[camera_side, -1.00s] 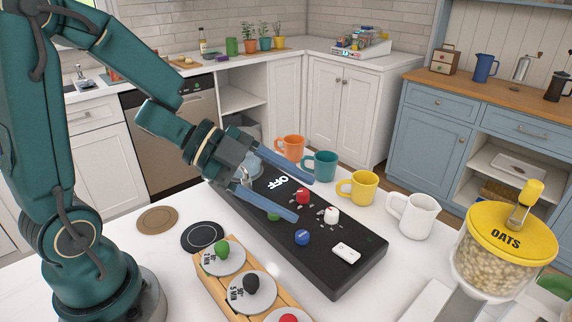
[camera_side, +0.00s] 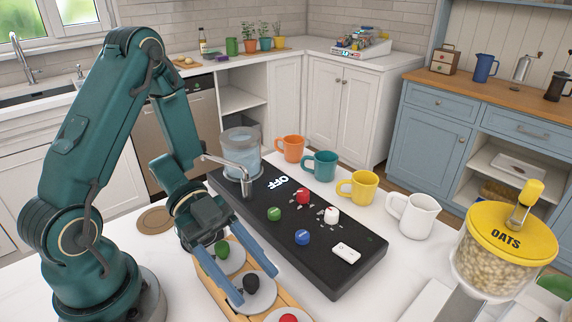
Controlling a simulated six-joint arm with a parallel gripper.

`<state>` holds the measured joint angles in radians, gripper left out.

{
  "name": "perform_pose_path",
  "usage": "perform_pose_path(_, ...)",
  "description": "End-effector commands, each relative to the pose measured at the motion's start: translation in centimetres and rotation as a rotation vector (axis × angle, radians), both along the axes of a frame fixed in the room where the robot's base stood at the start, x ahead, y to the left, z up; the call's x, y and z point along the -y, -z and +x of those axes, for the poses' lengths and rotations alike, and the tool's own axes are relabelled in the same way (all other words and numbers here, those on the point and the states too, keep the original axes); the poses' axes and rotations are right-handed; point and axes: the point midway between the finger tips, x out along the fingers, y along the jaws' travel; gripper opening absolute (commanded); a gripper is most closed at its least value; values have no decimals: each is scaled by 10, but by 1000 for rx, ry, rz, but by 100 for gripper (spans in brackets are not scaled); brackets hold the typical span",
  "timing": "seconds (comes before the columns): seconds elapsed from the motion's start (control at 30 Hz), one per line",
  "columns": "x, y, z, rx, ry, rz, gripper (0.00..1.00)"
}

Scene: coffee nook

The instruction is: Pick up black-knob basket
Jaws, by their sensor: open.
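The black-knob basket has a round grey lid (camera_side: 262,297) with a black knob (camera_side: 251,281) on top. It sits in the wooden rack (camera_side: 291,300) at the lower middle, between a green-knob basket (camera_side: 222,250) and a red-knob basket (camera_side: 289,318). My gripper (camera_side: 250,280) is open, its two blue fingers pointing down toward the rack. In the picture the fingers lie on either side of the black knob, apart from it. I cannot tell their exact height above it. Part of the lid is hidden by a finger.
A black machine (camera_side: 325,268) with coloured knobs, a tap and a clear water tank (camera_side: 240,142) stands right behind the rack. Several mugs, including a yellow mug (camera_side: 358,188), line its far side. An oats jar (camera_side: 505,250) stands at right. A cork coaster (camera_side: 155,220) lies at left.

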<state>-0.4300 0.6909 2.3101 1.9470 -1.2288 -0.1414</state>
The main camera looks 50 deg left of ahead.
Motion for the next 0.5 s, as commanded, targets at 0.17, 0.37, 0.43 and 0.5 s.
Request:
perform_pose_path(0.17, 7, 3, 0, 0, 0, 3, 64)
perform_pose_path(0.37, 7, 3, 1, 0, -1, 3, 64)
perform_pose_path(0.43, 7, 3, 1, 0, -1, 3, 41)
perform_pose_path(0.5, 7, 3, 1, 0, -1, 3, 14)
